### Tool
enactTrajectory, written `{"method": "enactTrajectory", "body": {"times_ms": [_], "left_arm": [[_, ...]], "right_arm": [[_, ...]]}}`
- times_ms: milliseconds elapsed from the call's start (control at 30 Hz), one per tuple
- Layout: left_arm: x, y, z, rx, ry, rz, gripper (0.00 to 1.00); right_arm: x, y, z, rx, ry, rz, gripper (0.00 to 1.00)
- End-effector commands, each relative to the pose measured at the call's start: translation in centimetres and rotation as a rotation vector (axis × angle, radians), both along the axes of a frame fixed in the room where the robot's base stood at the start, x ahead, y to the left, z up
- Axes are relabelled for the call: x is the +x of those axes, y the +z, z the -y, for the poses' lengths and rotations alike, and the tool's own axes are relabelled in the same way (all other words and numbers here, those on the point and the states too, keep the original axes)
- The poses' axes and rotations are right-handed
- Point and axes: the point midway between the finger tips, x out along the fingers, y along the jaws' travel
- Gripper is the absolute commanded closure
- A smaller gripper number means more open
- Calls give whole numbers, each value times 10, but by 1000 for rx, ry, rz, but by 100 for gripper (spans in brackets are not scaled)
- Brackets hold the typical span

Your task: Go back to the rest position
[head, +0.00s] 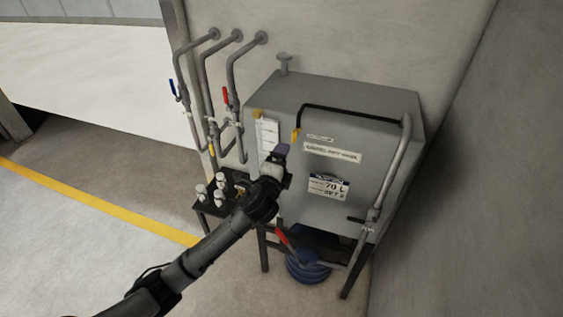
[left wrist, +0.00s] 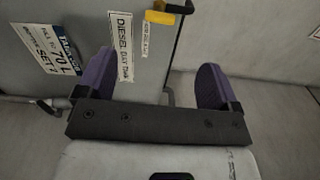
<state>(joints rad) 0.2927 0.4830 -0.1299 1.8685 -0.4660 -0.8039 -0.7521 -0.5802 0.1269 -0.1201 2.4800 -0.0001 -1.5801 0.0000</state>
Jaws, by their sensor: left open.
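My left gripper (head: 281,153) is at the end of my arm, which reaches up from the bottom left in the head view. It is in front of the left part of the grey diesel tank (head: 390,103). In the left wrist view my left gripper (left wrist: 155,82) shows two purple fingers spread wide with nothing between them. The tank (left wrist: 190,45) with its diesel label (left wrist: 121,46) lies beyond the fingers. I cannot tell the exact gap to the tank, but no contact shows. My right gripper is not in view.
Grey pipes (head: 203,92) with blue and red valve handles run down the wall left of the tank. A small black stand (head: 209,208) holds several white-capped items. A blue round object (head: 306,270) sits under the tank. Open floor with a yellow line (head: 110,208) lies left.

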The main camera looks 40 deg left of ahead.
Motion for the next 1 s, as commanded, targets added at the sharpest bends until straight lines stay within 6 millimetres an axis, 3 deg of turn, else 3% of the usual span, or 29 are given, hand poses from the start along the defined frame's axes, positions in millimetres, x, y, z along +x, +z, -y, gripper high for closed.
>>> {"method": "enactTrajectory", "body": {"times_ms": [667, 867, 1000], "left_arm": [[0, -1, -1, -64, 7, 19, 14], [-15, -20, -13, -430, 155, 16, 14], [-41, -12, 8, -749, 225, 29, 14]], "right_arm": [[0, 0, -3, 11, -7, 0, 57], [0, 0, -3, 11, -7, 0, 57], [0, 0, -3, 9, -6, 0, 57]]}}
